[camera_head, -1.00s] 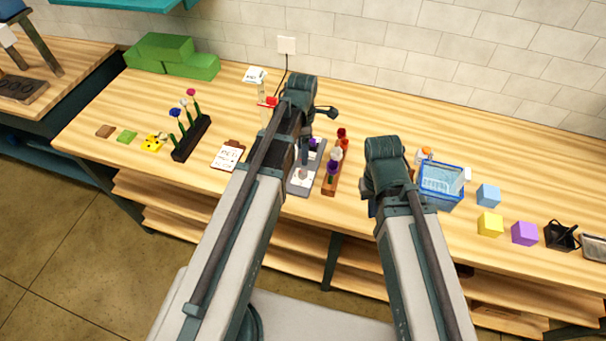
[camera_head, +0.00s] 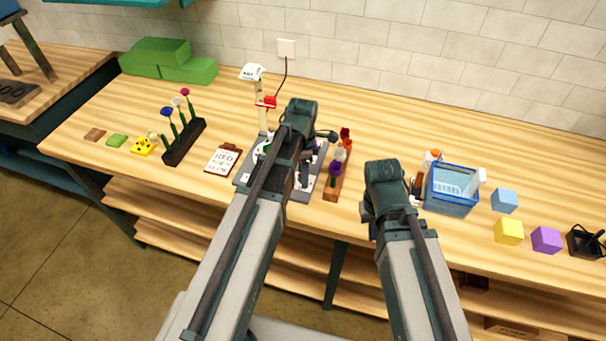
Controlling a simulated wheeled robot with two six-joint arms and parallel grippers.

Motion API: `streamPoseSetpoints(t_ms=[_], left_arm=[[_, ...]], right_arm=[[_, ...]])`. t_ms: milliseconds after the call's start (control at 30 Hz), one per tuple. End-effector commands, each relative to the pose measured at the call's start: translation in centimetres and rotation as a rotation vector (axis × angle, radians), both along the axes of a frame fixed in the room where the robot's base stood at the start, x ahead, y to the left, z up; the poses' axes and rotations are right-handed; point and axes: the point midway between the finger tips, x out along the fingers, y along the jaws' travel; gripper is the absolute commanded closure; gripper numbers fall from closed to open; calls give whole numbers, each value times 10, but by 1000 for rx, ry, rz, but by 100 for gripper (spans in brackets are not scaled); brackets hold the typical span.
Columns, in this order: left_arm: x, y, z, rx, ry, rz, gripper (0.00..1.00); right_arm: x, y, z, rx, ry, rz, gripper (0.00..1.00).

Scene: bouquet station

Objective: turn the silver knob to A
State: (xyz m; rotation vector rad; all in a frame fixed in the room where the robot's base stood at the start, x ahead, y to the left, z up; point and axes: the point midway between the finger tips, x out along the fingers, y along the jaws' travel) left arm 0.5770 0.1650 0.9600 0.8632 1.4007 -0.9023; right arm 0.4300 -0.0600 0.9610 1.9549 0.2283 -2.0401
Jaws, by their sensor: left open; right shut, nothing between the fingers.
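A grey board (camera_head: 243,180) lies on the table behind my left arm, which hides much of it. I cannot make out the silver knob or the A mark; they are hidden or too small. My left gripper (camera_head: 303,182) points down over the right part of the board and is open, its fingers mostly hidden by the wrist. I cannot tell whether it touches anything. My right gripper (camera_head: 368,214) is shut and empty near the table's front edge, left of the blue basket (camera_head: 451,205).
A wooden flower rack (camera_head: 331,190) stands close right of the board. A post with a red part (camera_head: 266,102) rises behind it. A clipboard (camera_head: 222,159) and a black flower rack (camera_head: 184,146) are left. Yellow (camera_head: 509,231) and purple (camera_head: 546,239) cubes lie right.

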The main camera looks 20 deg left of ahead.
Motion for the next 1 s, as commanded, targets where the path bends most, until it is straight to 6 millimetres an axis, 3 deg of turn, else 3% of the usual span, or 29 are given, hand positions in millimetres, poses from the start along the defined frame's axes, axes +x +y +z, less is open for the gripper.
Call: streamPoseSetpoints(t_ms=[33,400,433,767,1000], left_arm=[[0,0,0,0,0,0,31],[0,0,0,0,0,0,97],[0,0,0,0,0,0,100],[0,0,0,0,0,-30,100],[0,0,0,0,0,-169,100]], right_arm=[[0,0,0,0,0,0,100],[0,0,0,0,0,0,100],[0,0,0,0,0,0,100],[0,0,0,0,0,0,100],[0,0,0,0,0,0,100]])
